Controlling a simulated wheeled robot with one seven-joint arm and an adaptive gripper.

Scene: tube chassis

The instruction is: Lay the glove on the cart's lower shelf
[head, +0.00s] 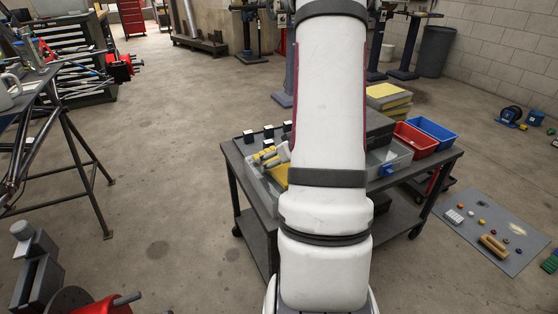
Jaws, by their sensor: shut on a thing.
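My gripper is not in view; my white arm runs up the middle of the head view and hides much of the cart. The dark grey cart (447,160) stands behind my arm. Its lower shelf (257,238) shows bare at the left, and the lower shelf also shows on the right side; its middle is hidden. Yellow and pale grey items (270,158), perhaps gloves, lie in a clear bin (262,188) at the left of the cart top. I cannot tell whether the task's glove is among them, and I see no other glove.
A red bin (415,142) and a blue bin (433,131) sit at the cart's right. Yellow-topped blocks (389,97) show behind. A grey mat (495,232) with small parts lies on the floor at right. A black-legged stand (75,140) is at left; floor between is clear.

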